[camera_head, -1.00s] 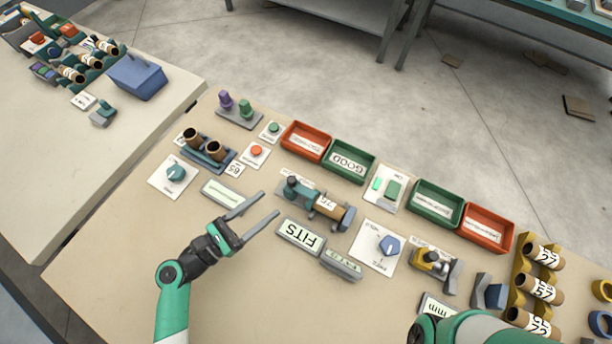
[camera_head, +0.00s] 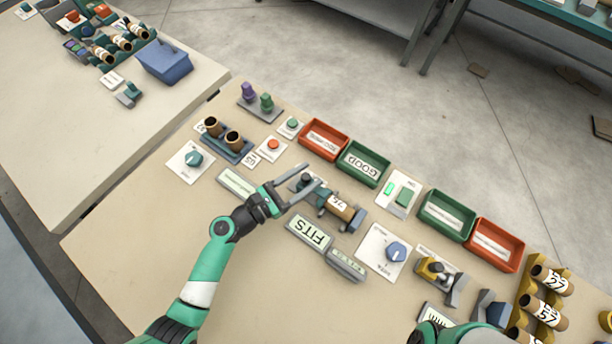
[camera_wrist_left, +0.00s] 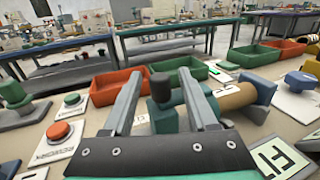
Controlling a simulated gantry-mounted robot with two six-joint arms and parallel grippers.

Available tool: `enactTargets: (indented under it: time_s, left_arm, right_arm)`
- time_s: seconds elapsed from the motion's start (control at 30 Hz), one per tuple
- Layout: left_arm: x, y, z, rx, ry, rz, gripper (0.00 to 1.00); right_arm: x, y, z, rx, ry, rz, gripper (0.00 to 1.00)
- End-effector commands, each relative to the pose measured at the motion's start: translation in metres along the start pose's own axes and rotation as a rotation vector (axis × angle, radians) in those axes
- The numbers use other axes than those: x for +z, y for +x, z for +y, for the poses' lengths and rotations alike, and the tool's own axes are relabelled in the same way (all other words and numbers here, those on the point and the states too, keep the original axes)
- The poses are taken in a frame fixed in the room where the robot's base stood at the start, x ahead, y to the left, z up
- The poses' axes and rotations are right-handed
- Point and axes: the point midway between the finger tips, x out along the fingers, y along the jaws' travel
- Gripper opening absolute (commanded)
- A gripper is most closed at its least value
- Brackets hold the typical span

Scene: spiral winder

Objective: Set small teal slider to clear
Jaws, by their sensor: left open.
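The small teal slider (camera_head: 306,182) sits at the left end of a grey fixture that also holds a brown labelled tube (camera_head: 338,207). In the left wrist view its dark upright knob (camera_wrist_left: 160,87) stands between my two fingers, with a gap visible on each side. My left gripper (camera_head: 312,174) is open and empty over this end of the fixture, and its fingers partly hide the slider in the head view. My right gripper is out of view; only part of that arm shows at the bottom right.
A red tray (camera_head: 324,139) and a green GOOD tray (camera_head: 363,163) stand behind the fixture. The FITS sign (camera_head: 308,232) lies in front. A blue dial (camera_head: 396,252) is to the right, and a red button (camera_head: 273,144) is to the left.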

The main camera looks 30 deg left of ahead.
Motion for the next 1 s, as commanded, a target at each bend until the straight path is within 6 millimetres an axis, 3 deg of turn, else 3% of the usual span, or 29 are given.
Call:
enactTargets:
  time_s: [0.23, 0.57, 1.0]
  left_arm:
    - [0.0001, 0.0015, -0.0001, 0.0, 0.0, 0.001, 0.58]
    - [0.0001, 0.0012, 0.0, 0.0, 0.0, 0.001, 0.01]
    - [0.0001, 0.0011, -0.0001, 0.0, 0.001, 0.001, 0.0]
  right_arm:
    - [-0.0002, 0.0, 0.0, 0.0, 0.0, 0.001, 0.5]
    - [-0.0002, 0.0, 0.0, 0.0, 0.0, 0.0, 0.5]
    - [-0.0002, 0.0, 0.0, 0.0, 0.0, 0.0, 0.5]
